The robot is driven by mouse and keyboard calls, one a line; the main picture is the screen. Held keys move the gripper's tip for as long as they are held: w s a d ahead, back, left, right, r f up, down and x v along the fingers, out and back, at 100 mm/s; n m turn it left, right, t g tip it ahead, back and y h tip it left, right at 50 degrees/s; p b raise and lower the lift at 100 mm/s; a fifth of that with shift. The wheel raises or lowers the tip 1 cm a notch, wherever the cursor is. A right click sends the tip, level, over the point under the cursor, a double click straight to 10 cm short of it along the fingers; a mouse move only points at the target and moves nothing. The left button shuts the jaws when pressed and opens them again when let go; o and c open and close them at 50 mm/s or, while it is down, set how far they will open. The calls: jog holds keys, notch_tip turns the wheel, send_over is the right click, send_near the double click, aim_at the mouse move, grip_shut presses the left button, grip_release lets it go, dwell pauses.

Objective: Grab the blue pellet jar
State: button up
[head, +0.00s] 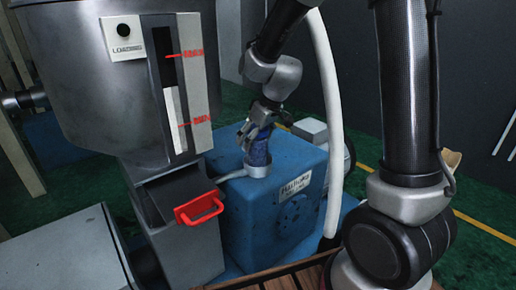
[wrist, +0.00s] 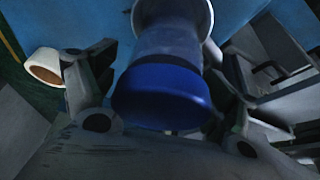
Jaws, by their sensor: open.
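The blue pellet jar (head: 257,150) stands upright on a pale round base (head: 258,169) on top of the blue machine box. In the wrist view the jar shows its dark blue lid or end (wrist: 165,92) and a paler, see-through body. My gripper (head: 258,128) is over the jar, with its fingers around the upper part. In the wrist view my gripper's fingers (wrist: 160,80) lie on either side of the jar and look apart from it. Part of the jar is hidden by the fingers in the head view.
The blue machine box (head: 262,210) bears the jar. A grey steel hopper (head: 90,90) with a red-handled drawer (head: 199,207) stands to the left. A white hose (head: 328,120) hangs right of the jar. A white cup-like thing (wrist: 45,66) shows in the wrist view.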

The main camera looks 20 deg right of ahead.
jog(key=shift+c, duration=0.2)
jog(key=c, duration=1.3)
jog(key=shift+o, duration=0.2)
jog(key=shift+r, duration=0.15)
